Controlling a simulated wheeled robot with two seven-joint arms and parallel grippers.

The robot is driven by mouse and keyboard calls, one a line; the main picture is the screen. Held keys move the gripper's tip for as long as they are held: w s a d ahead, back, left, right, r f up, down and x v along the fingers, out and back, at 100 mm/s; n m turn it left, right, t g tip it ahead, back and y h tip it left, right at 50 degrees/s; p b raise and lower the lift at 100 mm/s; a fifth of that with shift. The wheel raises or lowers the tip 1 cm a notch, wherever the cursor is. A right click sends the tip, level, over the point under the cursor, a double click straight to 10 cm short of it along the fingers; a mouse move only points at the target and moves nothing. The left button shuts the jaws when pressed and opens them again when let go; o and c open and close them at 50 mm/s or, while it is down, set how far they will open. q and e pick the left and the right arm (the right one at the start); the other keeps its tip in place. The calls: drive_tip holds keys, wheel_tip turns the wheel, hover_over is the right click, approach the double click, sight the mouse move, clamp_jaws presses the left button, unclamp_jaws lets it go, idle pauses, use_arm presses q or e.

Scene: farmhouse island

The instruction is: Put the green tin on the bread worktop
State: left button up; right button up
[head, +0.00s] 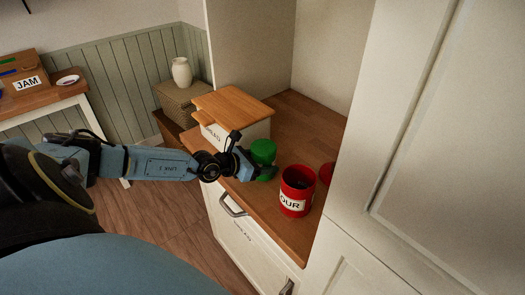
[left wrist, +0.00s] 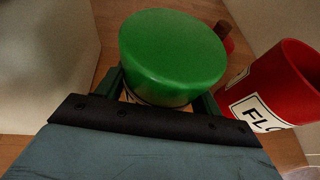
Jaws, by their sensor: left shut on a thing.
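The green tin (head: 263,151) is at the front part of the wooden worktop (head: 308,118), between a cream box and a red tin. My left gripper (head: 262,170) is shut on the green tin from the front. In the left wrist view the tin's round green lid (left wrist: 172,45) fills the space beyond the fingers, with a pale band below it. I cannot tell whether the tin's base touches the worktop. My right gripper is not in view.
A red flour tin (head: 297,190) stands close to the right, also in the left wrist view (left wrist: 275,85). Another red thing (head: 326,172) is behind it. A cream box with a wooden lid (head: 232,103) stands left. A tall white cupboard (head: 440,130) bounds the right. The worktop's back is clear.

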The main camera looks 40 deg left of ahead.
use_arm(q)
drive_tip(key=shift+f, duration=0.3)
drive_tip(key=o, duration=1.2)
drive_tip(key=shift+o, duration=0.3)
drive_tip(key=shift+f, duration=0.1)
drive_tip(key=shift+o, duration=0.6)
drive_tip(key=shift+s, duration=0.15)
drive_tip(key=v, duration=1.3)
drive_tip(key=shift+s+r, duration=0.25)
drive_tip(key=shift+r, duration=0.1)
drive_tip(key=shift+a, duration=0.1)
